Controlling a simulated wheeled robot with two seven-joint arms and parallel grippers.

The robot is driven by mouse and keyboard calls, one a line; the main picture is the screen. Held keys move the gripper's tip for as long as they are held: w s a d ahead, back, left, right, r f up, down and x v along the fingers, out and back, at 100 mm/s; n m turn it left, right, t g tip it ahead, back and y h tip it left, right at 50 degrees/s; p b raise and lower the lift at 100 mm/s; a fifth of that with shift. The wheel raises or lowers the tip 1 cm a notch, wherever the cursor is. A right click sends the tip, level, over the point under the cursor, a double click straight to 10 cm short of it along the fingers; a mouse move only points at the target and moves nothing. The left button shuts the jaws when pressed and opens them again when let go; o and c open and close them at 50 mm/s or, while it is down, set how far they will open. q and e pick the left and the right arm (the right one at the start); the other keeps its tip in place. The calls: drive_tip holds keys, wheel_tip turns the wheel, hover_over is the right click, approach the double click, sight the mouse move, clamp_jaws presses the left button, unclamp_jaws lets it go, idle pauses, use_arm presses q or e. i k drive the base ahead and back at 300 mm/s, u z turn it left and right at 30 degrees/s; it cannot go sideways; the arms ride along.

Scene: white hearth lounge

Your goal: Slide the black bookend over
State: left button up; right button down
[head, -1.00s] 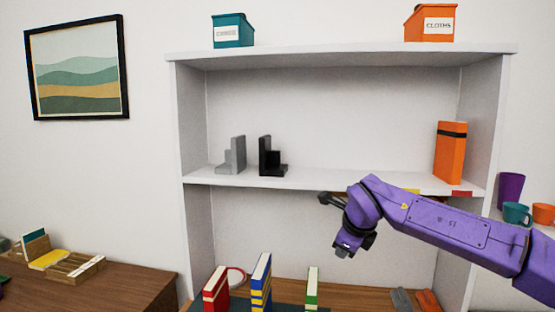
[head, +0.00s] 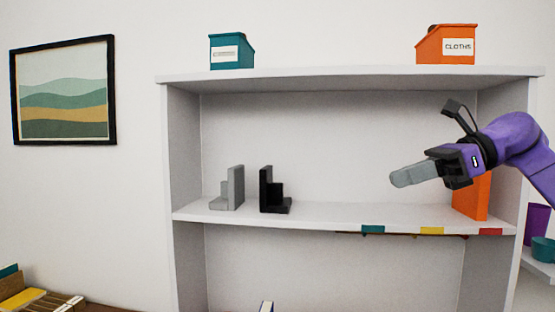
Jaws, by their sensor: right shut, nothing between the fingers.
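The black bookend (head: 271,196) stands upright on the middle shelf (head: 330,214), left of the shelf's centre. A grey bookend (head: 231,190) stands just to its left, with a small gap between them. My right gripper (head: 402,178) is at the right, level with the shelf space, with its fingers shut together and pointing left. It is empty and well apart from the black bookend. It covers part of the orange book or box (head: 473,200) at the shelf's right end. My left gripper is not in view.
Teal, yellow and red tabs (head: 431,231) mark the shelf's front edge at right. The shelf between the black bookend and the orange box is clear. A teal bin (head: 231,53) and an orange bin (head: 446,46) stand on top.

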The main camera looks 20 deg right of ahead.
sight(272, 200)
drive_tip(key=i, duration=1.15)
drive_tip(key=u, duration=0.05)
